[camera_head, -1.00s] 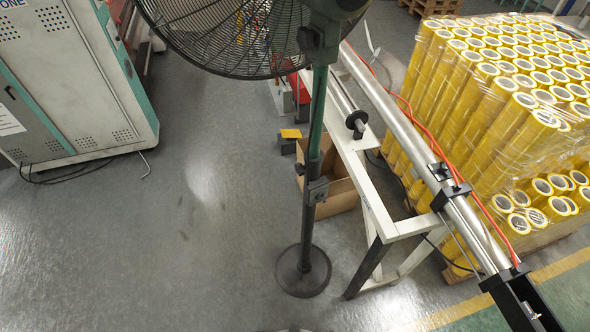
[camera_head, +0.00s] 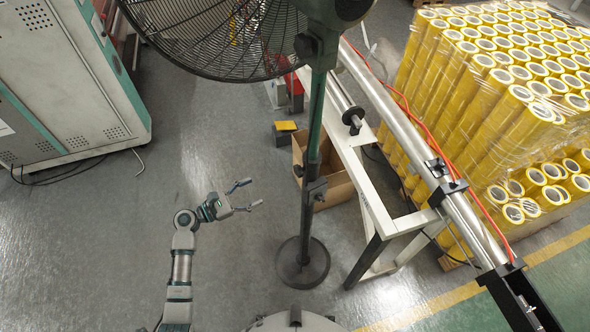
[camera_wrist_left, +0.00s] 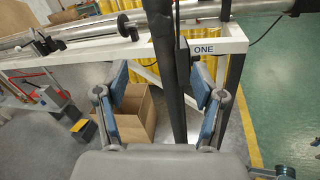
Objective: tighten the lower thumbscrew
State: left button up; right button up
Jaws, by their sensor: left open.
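A black pedestal fan (camera_head: 225,35) stands on a dark pole (camera_head: 309,140) with a round base (camera_head: 303,263). A small dark clamp (camera_head: 317,191) sits partway up the pole, and a small knob (camera_head: 299,170) sticks out left just above it; I cannot tell which is the lower thumbscrew. My left gripper (camera_head: 254,193) is open and empty, left of the pole at about the clamp's picture height, its fingers pointing right. In the left wrist view the pole (camera_wrist_left: 172,85) stands beyond and between the open fingers (camera_wrist_left: 160,90). My right gripper is not in view.
A white metal table (camera_head: 385,205) with a long steel roller (camera_head: 405,130) stands right of the pole. A cardboard box (camera_head: 335,187) is behind the pole. Wrapped yellow tape rolls (camera_head: 470,90) fill the right, and a grey cabinet (camera_head: 70,85) stands left.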

aim_at(296, 172)
pick_arm(q)
jog(key=p+x, duration=0.2)
jog(key=x, duration=1.3)
jog(key=shift+w+d, duration=0.1)
jog(key=shift+d, duration=0.05)
jog(key=shift+w+d, duration=0.2)
jog(key=shift+d, duration=0.3)
jog(key=shift+c, duration=0.3)
jog(key=shift+f, duration=0.1)
jog(key=c, duration=1.1)
